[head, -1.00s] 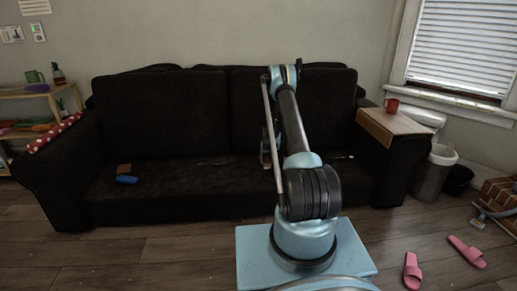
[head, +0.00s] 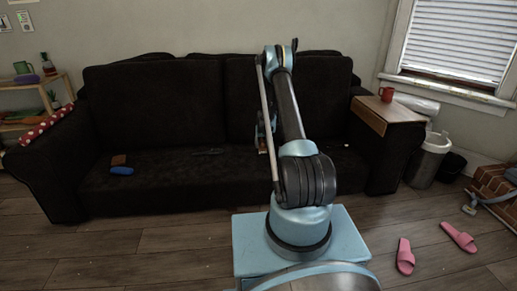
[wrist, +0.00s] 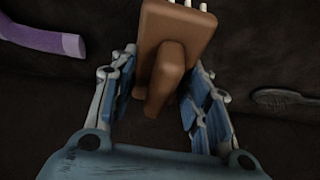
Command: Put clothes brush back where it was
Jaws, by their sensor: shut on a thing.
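The clothes brush (wrist: 170,60) appears to be the brown wooden piece in my gripper (wrist: 160,100). It has a blocky body, a stubby handle pointing toward my wrist and a row of white prongs at its far end. The two fingers stand on either side of it, shut on it. In the head view, my gripper (head: 264,138) is partly hidden behind my arm, in front of the black sofa (head: 150,105); the held piece cannot be made out there. The wrist view shows dark fabric behind it; the gap is hard to judge.
A dark oval-headed item with a handle (wrist: 285,100) and a purple sock-like item (wrist: 40,36) lie on the fabric. A brown block (head: 118,160) and blue item (head: 121,170) lie on the seat's left. A red mug (head: 386,93) stands on the right armrest. Pink slippers (head: 404,256) lie on the floor.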

